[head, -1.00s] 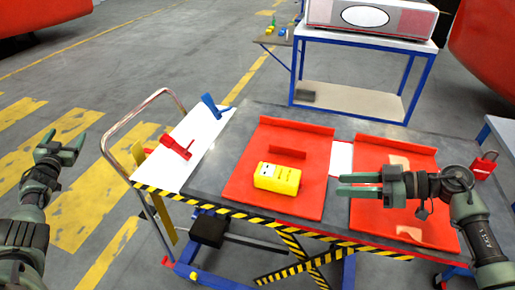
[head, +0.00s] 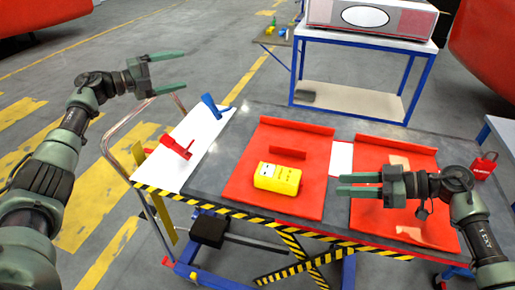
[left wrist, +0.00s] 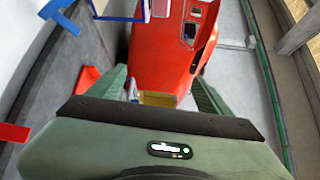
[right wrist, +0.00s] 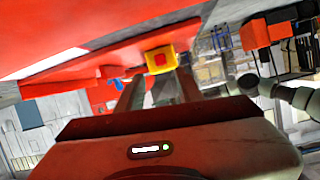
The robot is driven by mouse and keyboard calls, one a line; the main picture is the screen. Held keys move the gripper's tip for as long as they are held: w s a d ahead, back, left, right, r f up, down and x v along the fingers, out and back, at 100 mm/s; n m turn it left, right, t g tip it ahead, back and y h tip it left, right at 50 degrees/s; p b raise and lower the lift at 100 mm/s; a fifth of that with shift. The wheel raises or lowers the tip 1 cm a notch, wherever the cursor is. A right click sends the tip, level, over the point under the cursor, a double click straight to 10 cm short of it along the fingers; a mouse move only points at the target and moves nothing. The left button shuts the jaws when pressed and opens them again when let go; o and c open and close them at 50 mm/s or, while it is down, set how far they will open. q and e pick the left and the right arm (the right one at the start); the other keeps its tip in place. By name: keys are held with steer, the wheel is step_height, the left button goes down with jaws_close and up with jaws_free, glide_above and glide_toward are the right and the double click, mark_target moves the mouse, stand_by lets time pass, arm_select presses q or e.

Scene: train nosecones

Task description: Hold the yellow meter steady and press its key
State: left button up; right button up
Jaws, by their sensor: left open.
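The yellow meter (head: 277,178) lies on a red tray (head: 312,200) on the cart, with a white and dark patch at its left end. In the right wrist view, a yellow end of the meter (right wrist: 175,52) with a red square key (right wrist: 160,60) shows just beyond the fingertips. My right gripper (head: 338,185) is open and empty, to the right of the meter and apart from it, pointing left. My left gripper (head: 186,70) is open and empty, raised beyond the cart's left end, far from the meter. The left wrist view does not clearly show the meter.
A red clamp (head: 176,147) and a blue clamp (head: 212,106) stand on the white board (head: 170,172) at left. A red block (head: 287,152) stands behind the meter. A second red tray (head: 372,222) lies under my right gripper. A red padlock (head: 484,166) is at far right.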

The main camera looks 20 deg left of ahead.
arm_select(q)
steer(key=d+f+m+g+h, duration=0.15)
steer(key=d+m+g, duration=0.4)
steer(key=d, duration=0.55)
steer(key=m+g+y, duration=0.8)
steer(key=m+y, duration=0.3)
steer(key=m, duration=0.9)
glide_above(258, 168)
steer(key=w, duration=0.1)
steer(key=f, duration=1)
steer(key=shift+d+f, duration=0.1)
steer(key=shift+d, duration=0.15)
arm_select(e)
steer(key=shift+d, duration=0.15)
arm_select(q)
steer(key=shift+s+a+f+m+y, duration=0.25)
steer(key=shift+s+m+y, duration=0.25)
steer(key=shift+m, duration=0.35)
steer(key=shift+a+f, duration=0.1)
steer(key=shift+f, duration=0.25)
steer(key=shift+w+f, duration=0.1)
steer(key=shift+f, duration=3.4)
